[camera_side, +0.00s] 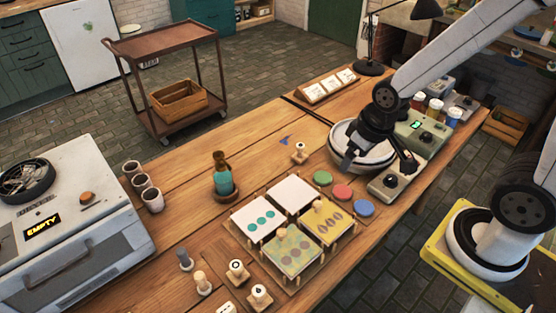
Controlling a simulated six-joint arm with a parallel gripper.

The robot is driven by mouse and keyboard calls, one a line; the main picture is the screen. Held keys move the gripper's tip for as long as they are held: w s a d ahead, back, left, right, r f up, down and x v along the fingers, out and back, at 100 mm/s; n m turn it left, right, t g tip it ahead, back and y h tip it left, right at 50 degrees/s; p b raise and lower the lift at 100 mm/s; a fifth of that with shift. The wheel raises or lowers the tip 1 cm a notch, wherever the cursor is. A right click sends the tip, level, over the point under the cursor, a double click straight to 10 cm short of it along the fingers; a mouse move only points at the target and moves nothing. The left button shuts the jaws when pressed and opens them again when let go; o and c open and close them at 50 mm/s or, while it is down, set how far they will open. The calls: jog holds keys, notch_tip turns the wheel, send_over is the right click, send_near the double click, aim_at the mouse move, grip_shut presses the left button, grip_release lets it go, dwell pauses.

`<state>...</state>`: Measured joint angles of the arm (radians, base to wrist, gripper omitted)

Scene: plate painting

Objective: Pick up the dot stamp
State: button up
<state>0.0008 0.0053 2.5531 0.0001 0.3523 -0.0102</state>
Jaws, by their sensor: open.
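Several wooden stamps stand at the front of the table. One stamp (237,271) shows a ring-like mark, and another stamp (260,294) shows a small dark mark. I cannot tell for sure which is the dot stamp. Another stamp (299,153) stands alone near the table's middle. My gripper (379,163) is open and empty, at the large white bowl (343,140), far from the front stamps; its fingers partly cover the bowl. I cannot tell whether they touch it.
Square tiles (292,191), some painted with dots or ovals, sit on a pegged rack. Red, green and blue discs (342,191) lie beside it.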

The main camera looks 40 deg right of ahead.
jog(key=w+d+f+n, duration=0.15)
jog(key=w+n, duration=0.25)
jog(key=w, duration=0.5)
jog(key=n+g, duration=0.3)
jog(key=n, duration=1.1)
send_over(300, 145)
jog(key=f, duration=1.2)
jog(key=shift+s+a+f, duration=0.2)
jog(key=shift+s+f, duration=0.1)
jog(key=shift+f, duration=0.05)
jog(key=shift+w+d+f, duration=0.25)
jog(key=shift+d+f, duration=0.05)
jog(key=shift+f, duration=0.2)
jog(key=shift+f, duration=1.3)
jog(key=shift+f, duration=2.55)
